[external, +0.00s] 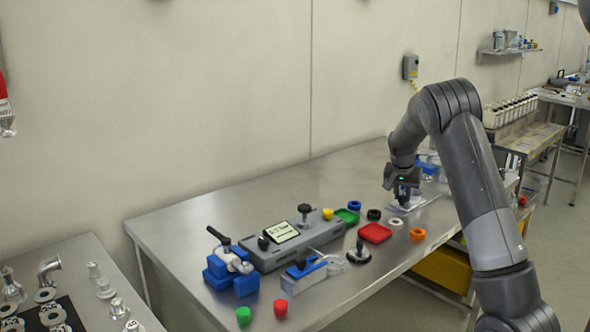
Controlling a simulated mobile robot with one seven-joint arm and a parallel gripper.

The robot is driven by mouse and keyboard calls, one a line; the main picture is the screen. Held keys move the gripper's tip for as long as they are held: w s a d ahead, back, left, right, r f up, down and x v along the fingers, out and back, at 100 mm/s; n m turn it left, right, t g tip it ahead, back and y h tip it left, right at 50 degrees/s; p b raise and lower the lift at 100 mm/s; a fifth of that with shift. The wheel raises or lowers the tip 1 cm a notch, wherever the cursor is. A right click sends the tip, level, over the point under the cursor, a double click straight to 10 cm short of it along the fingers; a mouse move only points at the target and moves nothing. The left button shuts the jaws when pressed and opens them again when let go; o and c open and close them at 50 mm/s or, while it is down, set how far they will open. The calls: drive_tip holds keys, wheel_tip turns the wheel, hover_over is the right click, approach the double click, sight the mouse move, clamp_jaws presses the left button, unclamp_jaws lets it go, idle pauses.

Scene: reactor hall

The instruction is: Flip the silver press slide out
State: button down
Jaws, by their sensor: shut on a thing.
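My gripper (404,198) is at the far right part of the steel bench, pointing down. It is low over a flat silver-grey plate (427,199) with a blue part (428,167) behind it, which looks like the press. The gripper is shut on a small part there, seemingly the silver press slide. The slide itself is hidden by the fingers and too small to make out, so I cannot tell how far it is turned.
A white ring (396,221) lies close by. The back-left bench surface is clear.

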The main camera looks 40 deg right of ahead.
drive_tip(key=shift+a, duration=0.95)
drive_tip(key=c, duration=1.5)
unclamp_jaws()
drive_tip(key=shift+a, duration=0.15)
drive_tip(key=shift+c, duration=0.2)
drive_tip(key=o, duration=0.3)
drive_tip(key=shift+o, duration=0.2)
drive_tip(key=v, duration=1)
drive_tip(key=shift+r, duration=0.35)
drive_tip(key=shift+s, duration=0.1)
